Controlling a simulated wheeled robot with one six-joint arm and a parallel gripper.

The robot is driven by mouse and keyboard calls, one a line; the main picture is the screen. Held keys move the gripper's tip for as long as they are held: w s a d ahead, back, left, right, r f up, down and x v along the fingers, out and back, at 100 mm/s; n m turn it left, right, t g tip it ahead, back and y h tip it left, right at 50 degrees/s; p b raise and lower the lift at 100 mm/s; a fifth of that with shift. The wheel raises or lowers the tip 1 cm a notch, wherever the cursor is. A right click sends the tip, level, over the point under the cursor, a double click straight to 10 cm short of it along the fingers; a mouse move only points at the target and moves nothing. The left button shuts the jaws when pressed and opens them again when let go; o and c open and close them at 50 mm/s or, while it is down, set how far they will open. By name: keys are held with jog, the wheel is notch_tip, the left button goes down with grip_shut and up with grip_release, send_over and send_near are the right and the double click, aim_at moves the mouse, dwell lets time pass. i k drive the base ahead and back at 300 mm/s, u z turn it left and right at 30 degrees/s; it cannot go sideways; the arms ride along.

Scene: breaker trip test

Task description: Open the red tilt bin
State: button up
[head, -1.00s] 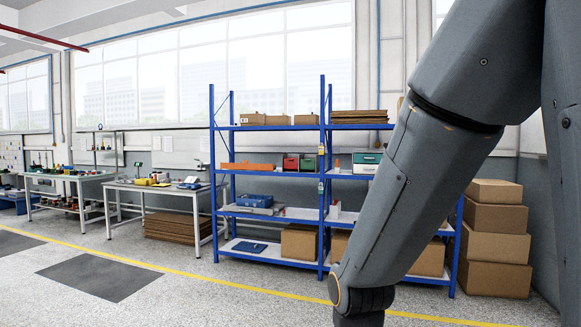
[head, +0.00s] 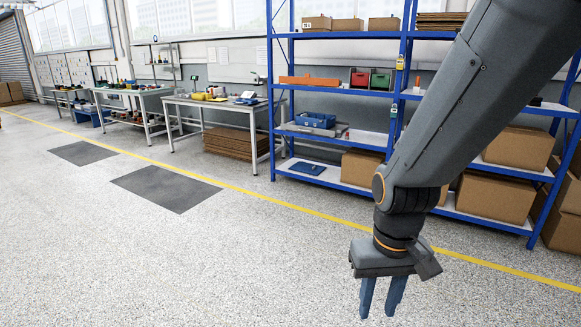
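The red tilt bin (head: 360,78) sits on an upper shelf of the blue rack, right of the middle of the head view. It is small and far off, and I cannot tell whether it is open or shut. A green bin (head: 380,81) stands right beside it. My gripper (head: 380,312) hangs pointing down over the floor in front of the rack, well apart from the red bin. Its two blue fingers show a small gap between them, with nothing held.
The blue rack (head: 272,120) also holds an orange long piece (head: 309,82), a blue crate (head: 315,120) and cardboard boxes (head: 497,198). A workbench (head: 215,102) stands left of it. Open speckled floor lies in front, crossed by a yellow line (head: 255,193).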

aim_at(358, 79)
jog(key=u, duration=0.1)
jog(key=i, duration=2.2)
jog(key=z, duration=0.25)
jog(key=i, duration=2.05)
jog(key=z, duration=0.3)
jog(key=i, duration=1.15)
jog(key=z, duration=0.15)
